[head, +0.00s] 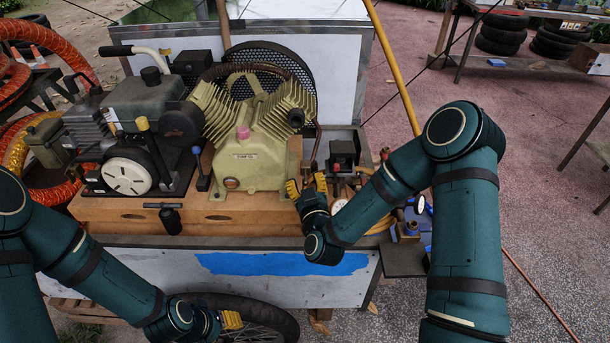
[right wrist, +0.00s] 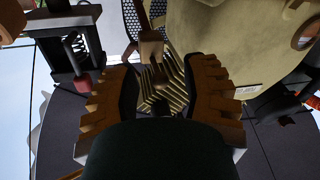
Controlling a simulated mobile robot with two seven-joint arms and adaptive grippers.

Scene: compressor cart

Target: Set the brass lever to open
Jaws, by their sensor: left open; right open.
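My right gripper (head: 306,187) is at the right end of the compressor, just right of the cream pump. It is open, and its two ribbed orange fingers also show in the right wrist view (right wrist: 158,92). A brass-brown fitting (right wrist: 152,47) with a short stem hangs from a pipe and shows between and beyond these fingers. I cannot tell whether they touch it, or which part of it is the lever. In the head view the gripper hides most of this spot below the copper pipe (head: 314,145). My left gripper (head: 231,320) is open and empty, low in front of the cart.
The cream pump (head: 258,150) with its fins stands close to the right gripper. A dark box (head: 344,150) and a gauge (head: 340,205) are just right of it. A blue-handled lever (head: 199,165) stands left of the pump. A wheel (head: 270,315) is near my left gripper.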

